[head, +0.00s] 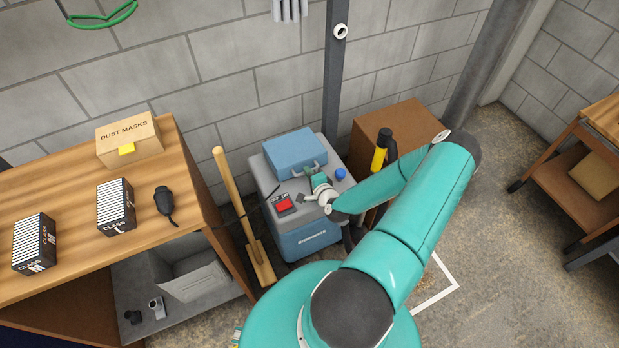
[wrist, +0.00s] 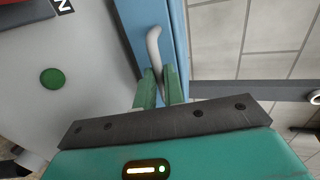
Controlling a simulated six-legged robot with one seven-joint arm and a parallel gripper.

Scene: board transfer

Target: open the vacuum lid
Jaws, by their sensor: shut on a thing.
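The vacuum is a grey and blue box-shaped machine (head: 304,238) on the floor by the wall. Its blue lid (head: 294,150) sits on top at the back and looks closed. In the wrist view the lid (wrist: 137,30) shows as a blue strip with a pale curved handle (wrist: 155,48). My gripper (head: 309,173) reaches the lid's front side. In the wrist view the green fingers of my gripper (wrist: 160,76) are shut on the handle's lower end. The fingers hide part of the handle in the head view.
A red switch (head: 283,205) and a blue knob (head: 340,174) are on the vacuum's grey top. Open floor lies farther right.

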